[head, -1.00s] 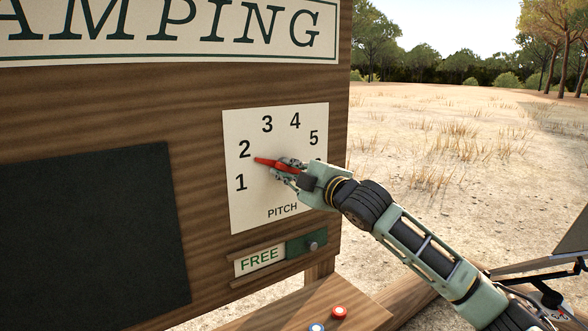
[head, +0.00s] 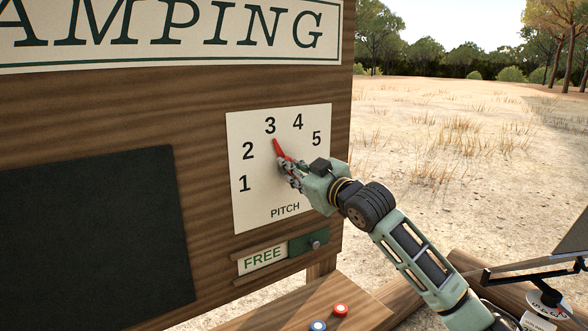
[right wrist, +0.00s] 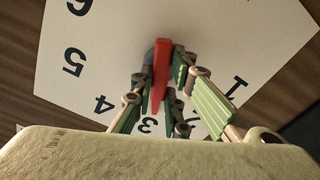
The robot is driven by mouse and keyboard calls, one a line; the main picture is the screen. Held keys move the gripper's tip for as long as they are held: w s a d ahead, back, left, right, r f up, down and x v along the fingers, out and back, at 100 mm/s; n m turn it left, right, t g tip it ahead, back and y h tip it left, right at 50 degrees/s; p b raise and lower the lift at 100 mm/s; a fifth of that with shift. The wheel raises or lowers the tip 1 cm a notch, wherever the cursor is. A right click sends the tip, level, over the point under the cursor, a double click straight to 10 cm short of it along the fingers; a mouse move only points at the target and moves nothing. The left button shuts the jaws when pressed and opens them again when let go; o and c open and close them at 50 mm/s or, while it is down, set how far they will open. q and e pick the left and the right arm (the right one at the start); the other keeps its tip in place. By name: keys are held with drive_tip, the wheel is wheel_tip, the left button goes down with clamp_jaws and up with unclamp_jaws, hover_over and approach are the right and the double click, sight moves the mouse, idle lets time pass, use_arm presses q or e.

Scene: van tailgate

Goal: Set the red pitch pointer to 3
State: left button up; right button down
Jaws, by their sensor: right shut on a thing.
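The red pitch pointer (head: 279,149) is on the white dial plate (head: 246,215) of the wooden board. In the head view it tilts up and slightly left, its tip just below the 3. It also shows in the right wrist view (right wrist: 161,72), with its tip towards the 3 at the bottom. My right gripper (head: 288,168) is shut on the pointer, fingers on both sides of it, partly hiding its lower part and the 6. In the right wrist view my right gripper (right wrist: 157,108) spans the pointer. My left gripper is not in view.
Below the dial are a FREE sign (head: 262,259) and a green slider with a knob (head: 314,244). A red button (head: 341,310) and a blue button (head: 318,326) are on the wooden ledge. A dark panel (head: 90,240) is at left.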

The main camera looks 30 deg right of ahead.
drive_tip(key=shift+a+f+m, duration=0.1)
drive_tip(key=shift+f+m, duration=0.2)
drive_tip(key=c, duration=1.7)
unclamp_jaws()
drive_tip(key=shift+s+r, duration=0.1)
drive_tip(key=shift+r, duration=0.05)
drive_tip(key=shift+c, duration=0.2)
drive_tip(key=shift+r, duration=0.1)
drive_tip(key=s, duration=0.8)
drive_tip(key=s+d, duration=0.1)
drive_tip(key=s, duration=0.3)
drive_tip(key=shift+w+d, duration=0.1)
